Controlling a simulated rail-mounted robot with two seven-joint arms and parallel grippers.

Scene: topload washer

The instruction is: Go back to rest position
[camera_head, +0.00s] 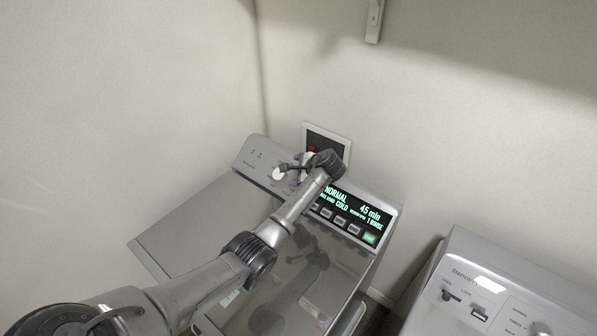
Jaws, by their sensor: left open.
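My left arm reaches in from the lower left over the washer. My left gripper (291,168) is at the washer's control panel, close beside the light round knob (278,174). It is open and appears to hold nothing; I cannot tell whether a finger touches the knob. The grey top-load washer (185,232) has its lid down, and the arm hides part of the lid and panel. The lit display (348,211) shows NORMAL, COLD, 45 min and 1 RINSE in green. A green button (370,239) is lit at the panel's right end. My right gripper is not in view.
A second grey machine (500,285) with its own knobs stands at the lower right, across a narrow gap. A wall box (341,141) with something red sits behind the panel. Walls close off the left and back. A shelf bracket (374,20) hangs at the top.

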